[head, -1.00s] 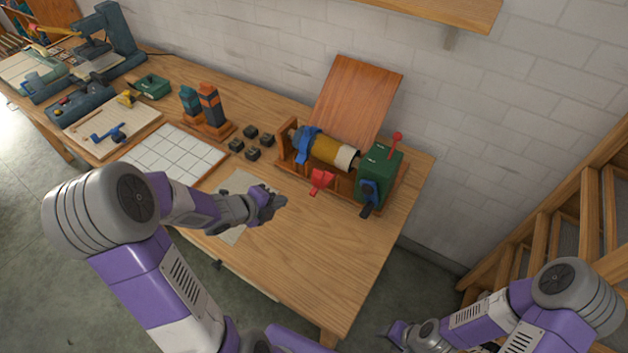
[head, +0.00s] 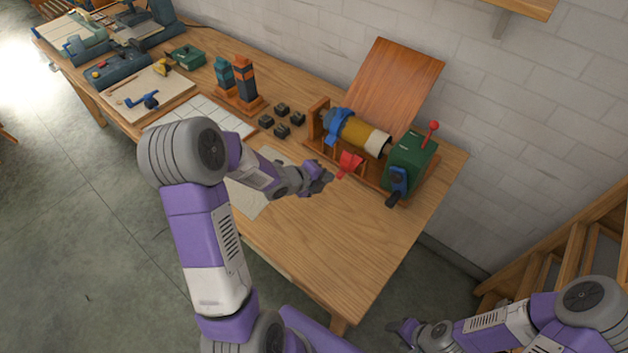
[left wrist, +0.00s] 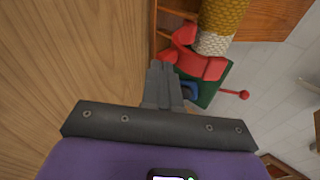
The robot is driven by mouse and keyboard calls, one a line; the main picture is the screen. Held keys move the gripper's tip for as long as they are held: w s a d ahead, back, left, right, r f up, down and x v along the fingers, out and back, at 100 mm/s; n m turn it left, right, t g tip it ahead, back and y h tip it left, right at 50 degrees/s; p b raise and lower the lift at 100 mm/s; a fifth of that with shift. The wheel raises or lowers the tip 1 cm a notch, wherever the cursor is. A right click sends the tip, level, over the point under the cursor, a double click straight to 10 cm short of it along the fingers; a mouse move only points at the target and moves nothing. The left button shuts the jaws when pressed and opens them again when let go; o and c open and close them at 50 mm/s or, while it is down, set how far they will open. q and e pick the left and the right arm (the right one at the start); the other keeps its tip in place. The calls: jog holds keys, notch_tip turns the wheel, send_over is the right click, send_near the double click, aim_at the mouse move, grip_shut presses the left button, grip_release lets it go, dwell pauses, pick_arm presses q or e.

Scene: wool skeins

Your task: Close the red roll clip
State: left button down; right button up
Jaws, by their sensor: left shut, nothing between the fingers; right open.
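The red roll clip (head: 349,163) sits at the front of the wooden roll holder, below the yellow wool roll (head: 361,136). In the left wrist view the red clip (left wrist: 202,64) lies just beyond my fingertips, its two arms spread apart beside the roll. My left gripper (head: 325,177) is shut and empty, close to the left of the clip. In the left wrist view its fingers (left wrist: 163,70) point at the clip; I cannot tell whether they touch it. My right gripper (head: 395,326) is open, low beyond the table's front right edge.
A blue clip (head: 337,124) is on the roll's left end. A green box (head: 409,160) with a red-knobbed lever stands right of the roll, and a wooden board (head: 397,85) leans behind. Black blocks (head: 266,121) lie left. The table's front right is clear.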

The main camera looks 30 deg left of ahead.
pick_arm(q)
jog(key=shift+w+d+r+p, duration=0.1)
jog(key=shift+w+d+r, duration=0.1)
jog(key=shift+w, duration=0.4)
jog(key=shift+w+d+r+p, duration=0.1)
jog(key=shift+w+d+r, duration=0.1)
jog(key=shift+w, duration=0.35)
jog(key=shift+w+d+r+p, duration=0.1)
jog(key=shift+w+d+r, duration=0.1)
jog(key=shift+w, duration=0.4)
